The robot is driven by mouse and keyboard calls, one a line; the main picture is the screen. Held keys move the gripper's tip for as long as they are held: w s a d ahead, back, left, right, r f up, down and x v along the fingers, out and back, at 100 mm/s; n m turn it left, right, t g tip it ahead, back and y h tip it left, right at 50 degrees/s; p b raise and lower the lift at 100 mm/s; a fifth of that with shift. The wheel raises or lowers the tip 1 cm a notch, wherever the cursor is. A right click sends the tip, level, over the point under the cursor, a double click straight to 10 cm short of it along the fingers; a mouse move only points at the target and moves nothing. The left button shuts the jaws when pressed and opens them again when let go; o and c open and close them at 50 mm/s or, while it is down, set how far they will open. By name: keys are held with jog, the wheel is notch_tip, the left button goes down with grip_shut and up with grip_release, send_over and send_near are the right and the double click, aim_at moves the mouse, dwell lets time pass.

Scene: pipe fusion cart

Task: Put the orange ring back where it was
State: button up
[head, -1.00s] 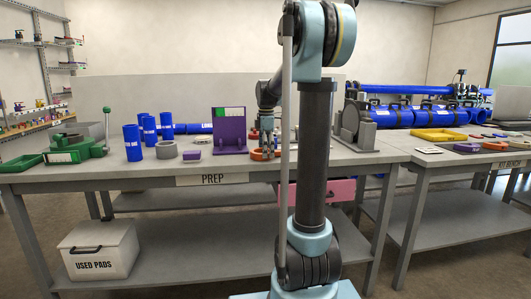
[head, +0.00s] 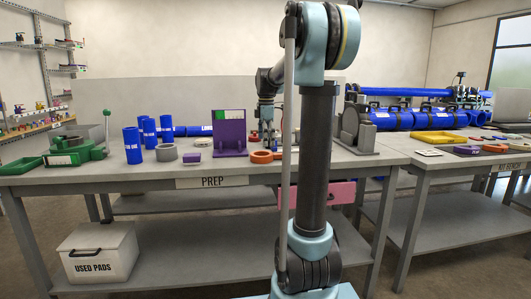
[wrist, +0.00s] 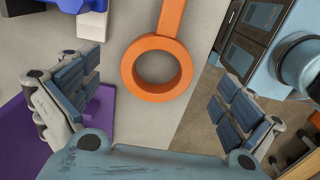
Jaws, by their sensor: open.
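The orange ring (head: 262,156) lies flat on the PREP bench, to the right of the purple stand. In the wrist view the ring (wrist: 136,82) shows whole, with a flat orange arm running from it to the top of the picture. The ring is near the bench edge. My gripper (wrist: 158,76) is open above it, with a finger on each side and nothing between the pads. In the head view my gripper (head: 268,135) is above the ring, partly hidden by my own arm.
The purple stand (head: 230,143) is close on the left; its base (wrist: 92,128) shows beside my left finger. A grey clamp stand (head: 368,142) is at the right.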

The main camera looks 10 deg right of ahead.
notch_tip(320, 180, up, 7)
jog(key=s+d+f+m+t, duration=0.1)
jog(key=s+f+m, duration=0.45)
jog(key=s, duration=0.45)
jog(key=s+f+m, duration=0.4)
jog(key=s+f, duration=0.2)
jog(key=s, duration=0.4)
jog(key=s+f+m+t, duration=0.1)
jog(key=s+f+m, duration=0.7)
jog(key=s+f, duration=0.6)
notch_tip(320, 180, down, 4)
jog(key=shift+s+d+r, duration=0.1)
jog(key=shift+s+d, duration=0.15)
jog(key=shift+s, duration=0.15)
jog(key=shift+w+f, duration=0.25)
jog(key=shift+w, duration=0.2)
